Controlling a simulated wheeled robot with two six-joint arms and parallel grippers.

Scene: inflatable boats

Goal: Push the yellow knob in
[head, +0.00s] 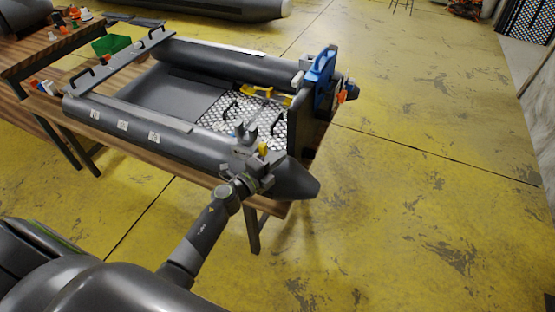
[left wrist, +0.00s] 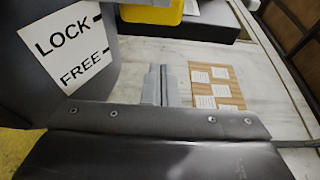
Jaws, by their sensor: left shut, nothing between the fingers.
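The yellow knob (head: 264,149) stands on the near tube of the grey inflatable boat (head: 180,150), towards its pointed end. The underside of a yellow part, likely this knob, shows cut off at the top of the left wrist view (left wrist: 152,12). A white label with LOCK and FREE marks (left wrist: 70,45) is on a dark surface left of it. My left gripper (left wrist: 160,72) is shut and empty, its fingers pointing towards the yellow part with a visible gap between. In the head view the gripper (head: 260,168) is small, close below the knob; contact cannot be told there.
The boat lies on a wooden table (head: 280,208). A blue part (head: 323,75) stands at the boat's end board. A green box (head: 112,45) and small items lie at the back left. The yellow floor (head: 430,190) on the right is clear.

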